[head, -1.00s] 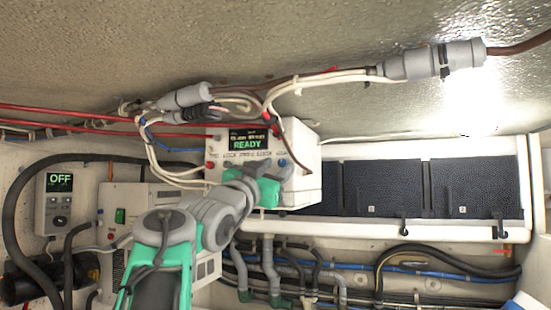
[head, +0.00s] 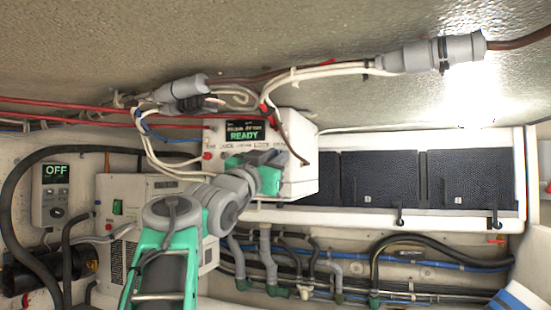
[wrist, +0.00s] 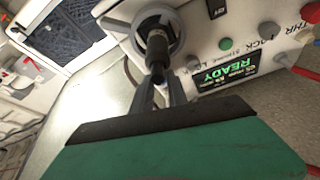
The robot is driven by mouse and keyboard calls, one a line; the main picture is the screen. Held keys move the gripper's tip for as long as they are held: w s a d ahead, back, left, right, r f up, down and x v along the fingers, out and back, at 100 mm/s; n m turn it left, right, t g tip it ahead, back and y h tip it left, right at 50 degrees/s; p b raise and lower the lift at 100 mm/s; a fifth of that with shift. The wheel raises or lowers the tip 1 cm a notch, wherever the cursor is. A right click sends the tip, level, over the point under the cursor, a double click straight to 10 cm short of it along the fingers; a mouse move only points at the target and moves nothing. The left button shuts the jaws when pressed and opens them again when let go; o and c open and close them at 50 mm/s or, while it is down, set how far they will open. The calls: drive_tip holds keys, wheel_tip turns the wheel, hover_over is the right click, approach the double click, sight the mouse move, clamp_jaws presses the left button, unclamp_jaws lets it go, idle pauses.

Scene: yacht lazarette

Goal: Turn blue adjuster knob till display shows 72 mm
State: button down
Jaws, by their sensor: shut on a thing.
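The white control box (head: 300,165) has a black display (head: 245,131) with green text. Its large line reads READY; the smaller lines are not clearly legible. The display also shows upside down in the wrist view (wrist: 226,74). My gripper (head: 258,162) is at the front of the box, below the display. In the wrist view my gripper (wrist: 157,72) is shut on a dark stem (wrist: 157,46) in the middle of a round grey ring (wrist: 174,28). No 72 mm reading is visible.
Looped white cables (head: 150,150) hang left of the box. Dark bins (head: 380,178) stand to the right. A grey controller (head: 52,195) at the left reads OFF.

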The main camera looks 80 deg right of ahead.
drive_tip(key=shift+m, duration=0.3)
drive_tip(key=m+g, duration=0.1)
drive_tip(key=m, duration=0.1)
drive_tip(key=m+g+y, duration=0.1)
drive_tip(key=m, duration=0.1)
drive_tip(key=m+g, duration=0.1)
drive_tip(key=shift+w+r+m+y+p, duration=0.1)
drive_tip(key=shift+w+m+y+p, duration=0.15)
drive_tip(key=shift+m+y+p, duration=0.15)
drive_tip(key=shift+r+m+g+y+p, duration=0.1)
drive_tip(key=shift+m+g+y+p, duration=0.35)
drive_tip(key=shift+m, duration=0.85)
drive_tip(key=shift+m+g+y+p, duration=0.25)
drive_tip(key=shift+m+y+p, duration=0.3)
drive_tip(key=shift+m, duration=0.75)
drive_tip(key=c, duration=1.3)
unclamp_jaws()
